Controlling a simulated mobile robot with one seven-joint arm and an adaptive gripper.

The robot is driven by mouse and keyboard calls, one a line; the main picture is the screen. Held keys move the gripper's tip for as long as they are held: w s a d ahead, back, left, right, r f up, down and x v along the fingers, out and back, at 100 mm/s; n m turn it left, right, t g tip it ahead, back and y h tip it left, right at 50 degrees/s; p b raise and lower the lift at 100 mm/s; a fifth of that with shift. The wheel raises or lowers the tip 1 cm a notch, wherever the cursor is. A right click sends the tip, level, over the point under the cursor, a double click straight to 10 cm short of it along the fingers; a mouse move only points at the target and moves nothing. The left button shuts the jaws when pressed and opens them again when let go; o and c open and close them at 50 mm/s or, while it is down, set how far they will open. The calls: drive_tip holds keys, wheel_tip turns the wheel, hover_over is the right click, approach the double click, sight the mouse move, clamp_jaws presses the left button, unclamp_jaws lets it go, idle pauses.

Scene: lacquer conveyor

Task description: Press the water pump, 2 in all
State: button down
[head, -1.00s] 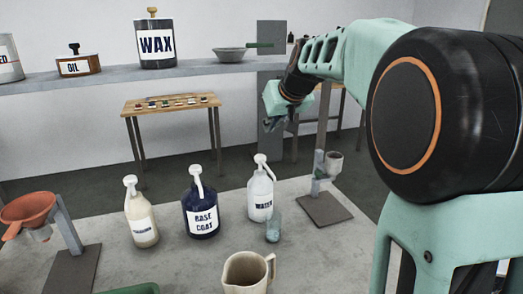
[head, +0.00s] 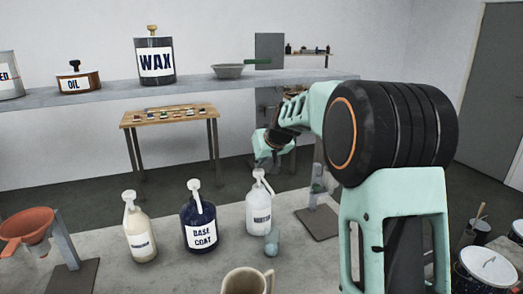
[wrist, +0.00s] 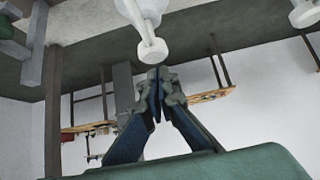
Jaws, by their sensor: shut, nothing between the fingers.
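The white water bottle (head: 257,222) stands upright on the bench, right of the base coat bottle, with a white pump head and spout on top. A small bluish glass (head: 271,243) stands at its front right, near the spout's side. My gripper (head: 262,164) is shut and empty, pointing down close above the water pump's head. In the wrist view the closed fingertips (wrist: 157,75) are close to a white pump head (wrist: 152,50). I cannot tell whether they touch it.
The dark base coat bottle (head: 198,226) and a cream bottle (head: 139,238) stand to the left. A beige jug (head: 245,282) is in front. An orange funnel (head: 28,226) on a stand is at far left. A grey stand (head: 318,220) is close on the right.

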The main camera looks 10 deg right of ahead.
sight(259, 174)
drive_tip(key=shift+f, duration=0.75)
drive_tip(key=shift+s+f+b, duration=0.1)
drive_tip(key=shift+f+b, duration=1.35)
drive_tip(key=shift+f, duration=0.1)
drive_tip(key=v, duration=1.2)
drive_tip(key=shift+r, duration=0.25)
